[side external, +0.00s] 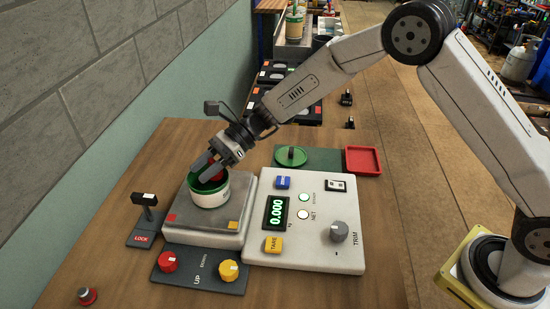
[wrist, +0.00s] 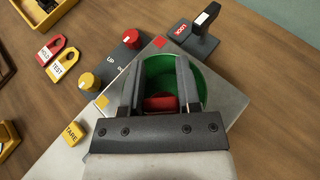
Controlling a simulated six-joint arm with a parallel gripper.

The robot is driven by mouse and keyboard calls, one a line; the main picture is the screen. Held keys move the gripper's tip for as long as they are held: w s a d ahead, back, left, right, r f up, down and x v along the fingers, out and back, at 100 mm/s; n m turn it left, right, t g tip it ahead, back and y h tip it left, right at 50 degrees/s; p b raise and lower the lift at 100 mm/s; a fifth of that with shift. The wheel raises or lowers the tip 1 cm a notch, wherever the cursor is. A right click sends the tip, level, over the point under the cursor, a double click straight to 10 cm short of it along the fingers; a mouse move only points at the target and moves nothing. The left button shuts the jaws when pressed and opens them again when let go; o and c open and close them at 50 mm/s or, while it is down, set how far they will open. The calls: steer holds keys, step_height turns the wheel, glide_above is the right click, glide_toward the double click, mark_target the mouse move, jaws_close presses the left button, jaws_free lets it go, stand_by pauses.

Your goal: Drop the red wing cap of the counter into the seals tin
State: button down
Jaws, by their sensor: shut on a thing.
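The red wing cap (wrist: 160,103) is between the two fingers of my gripper (wrist: 160,72), inside the mouth of a round tin with a green interior (wrist: 192,72). In the side view the tin (side external: 209,196) is white outside with a green rim and stands upright on the scale's grey platform (side external: 180,222). My gripper (side external: 207,170) reaches down into it from above, shut on the cap, of which a little red (side external: 217,172) shows. The fingers partly hide the cap, and I cannot tell whether it touches the tin's bottom. No lettering on the tin is readable.
The counter panel (side external: 325,245) with a 0.000 display (side external: 277,212) is right of the platform. A lock lever (side external: 146,215) stands left, and a knob box (side external: 198,272) in front. A green lid-like disc (side external: 291,156) and an empty red tray (side external: 363,160) lie behind.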

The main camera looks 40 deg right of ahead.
mark_target(213, 161)
steer(key=shift+f, duration=0.1)
steer(key=shift+c, duration=1.2)
jaws_free()
steer(key=shift+d, duration=0.1)
steer(key=shift+v, duration=3.85)
steer(key=s+d+f+n+h, duration=0.1)
steer(key=s+d+n+h, duration=0.3)
steer(key=s+d+n, duration=0.1)
steer(key=s+d+f+n+t+h, duration=0.1)
steer(key=s+d+f+n+h, duration=0.1)
steer(key=s+d+n+h, duration=0.2)
steer(key=s+d+f+n+t+h, duration=0.1)
steer(key=s+d+f+n+h, duration=0.1)
steer(key=s+d+n+h, duration=0.3)
steer(key=shift+s+d+f+n, duration=0.1)
steer(key=shift+s+d+n, duration=0.4)
steer(key=shift+s+d, duration=0.55)
steer(key=shift+s+d+r+n, duration=0.1)
steer(key=shift+s+d+n, duration=0.55)
steer(key=shift+s, duration=0.6)
steer(key=shift+s+d+f+n, duration=0.1)
steer(key=shift+s+d+n, duration=0.25)
steer(key=shift+s+d, duration=0.75)
steer(key=shift+s+d+n+t, duration=0.15)
steer(key=shift+s+n+t, duration=0.15)
steer(key=shift+s+n, duration=0.2)
